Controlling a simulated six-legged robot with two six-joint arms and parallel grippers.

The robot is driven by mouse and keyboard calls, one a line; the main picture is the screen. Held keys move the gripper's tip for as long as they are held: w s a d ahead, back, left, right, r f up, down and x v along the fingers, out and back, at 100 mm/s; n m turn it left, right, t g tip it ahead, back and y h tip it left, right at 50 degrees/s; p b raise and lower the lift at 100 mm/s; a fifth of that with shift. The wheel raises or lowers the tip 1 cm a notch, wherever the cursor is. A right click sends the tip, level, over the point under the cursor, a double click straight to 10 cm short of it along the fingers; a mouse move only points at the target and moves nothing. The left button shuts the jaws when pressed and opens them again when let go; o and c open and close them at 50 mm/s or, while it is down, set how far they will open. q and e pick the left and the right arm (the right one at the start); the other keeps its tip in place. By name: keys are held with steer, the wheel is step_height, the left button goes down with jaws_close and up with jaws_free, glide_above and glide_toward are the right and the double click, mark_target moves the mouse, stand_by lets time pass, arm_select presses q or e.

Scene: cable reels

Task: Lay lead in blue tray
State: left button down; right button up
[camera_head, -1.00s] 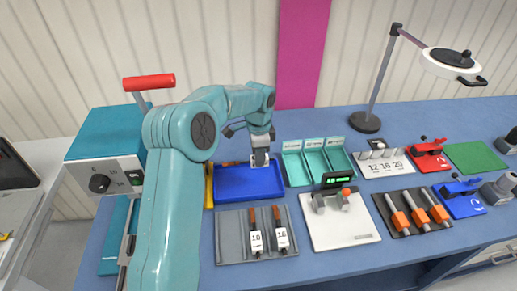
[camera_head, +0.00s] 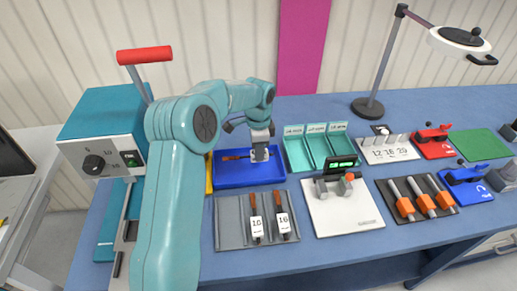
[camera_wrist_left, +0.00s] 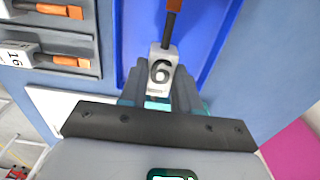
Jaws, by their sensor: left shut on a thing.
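The lead, with a white tag marked 6 and a thin brown end, is in my left gripper (camera_head: 261,156). In the head view its brown end (camera_head: 236,157) points left across the back part of the blue tray (camera_head: 250,183). In the left wrist view the tag (camera_wrist_left: 161,72) sits between the fingers of the left gripper (camera_wrist_left: 160,98), over the tray's blue floor (camera_wrist_left: 205,25). I cannot tell whether the lead touches the floor. My right gripper is not in view.
A grey mat (camera_head: 231,232) with two tagged leads lies in front of the tray. Green bins (camera_head: 319,151) stand close on its right, a white device (camera_head: 343,212) to the front right. A teal box with a red handle (camera_head: 104,133) stands left.

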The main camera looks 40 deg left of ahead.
arm_select(q)
steer(key=shift+s+r, duration=0.1)
steer(key=shift+r, duration=0.05)
steer(key=shift+f, duration=0.25)
steer(key=shift+f+b, duration=0.7)
steer(key=shift+f, duration=0.3)
steer(key=shift+f+b, duration=0.8)
steer(key=shift+f, duration=0.35)
steer(key=c, duration=0.7)
jaws_free()
steer(key=shift+c, duration=0.2)
